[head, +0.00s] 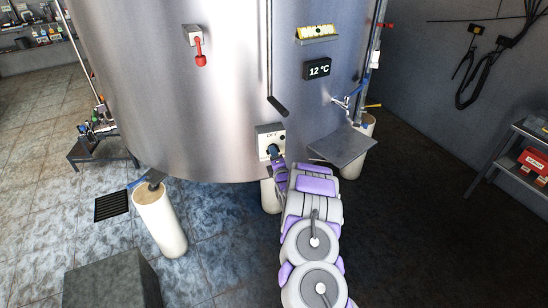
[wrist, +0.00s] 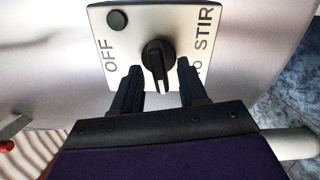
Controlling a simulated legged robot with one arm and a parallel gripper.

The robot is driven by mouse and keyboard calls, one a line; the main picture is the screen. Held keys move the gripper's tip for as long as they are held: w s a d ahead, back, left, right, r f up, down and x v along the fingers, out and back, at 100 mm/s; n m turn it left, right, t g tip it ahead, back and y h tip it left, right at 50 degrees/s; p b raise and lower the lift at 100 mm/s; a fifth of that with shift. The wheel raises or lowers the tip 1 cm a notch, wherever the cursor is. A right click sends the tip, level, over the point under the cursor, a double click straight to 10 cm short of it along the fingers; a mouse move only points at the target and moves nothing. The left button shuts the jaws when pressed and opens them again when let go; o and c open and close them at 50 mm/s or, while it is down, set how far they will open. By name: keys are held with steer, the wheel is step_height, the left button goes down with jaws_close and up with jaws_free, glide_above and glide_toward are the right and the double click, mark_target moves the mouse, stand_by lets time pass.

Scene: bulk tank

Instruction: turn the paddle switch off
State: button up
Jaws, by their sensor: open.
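The paddle switch (wrist: 158,58) is a black rotary knob on a pale plate (wrist: 119,45) on the tank. In the wrist view its narrow paddle points down toward my gripper. OFF is printed at the plate's left and STIR at the right; another label beside my right finger is partly hidden. My gripper (wrist: 160,80) is open, with one dark finger on each side of the paddle and visible gaps, holding nothing. In the head view the switch plate (head: 266,132) is low on the tank, and my gripper (head: 273,153) is in front of it, hiding the knob.
A round black button (wrist: 117,20) is on the plate. The steel tank (head: 180,100) carries a red-handled lever (head: 200,52), a 12 °C display (head: 317,69) and a tap (head: 345,101). A grey shelf (head: 341,146) juts out right of the switch. Pale tank legs (head: 160,220) stand below.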

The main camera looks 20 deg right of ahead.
steer(key=shift+w, duration=0.25)
steer(key=shift+d, duration=0.35)
steer(key=shift+a+f, duration=0.1)
steer(key=shift+a, duration=0.1)
jaws_close()
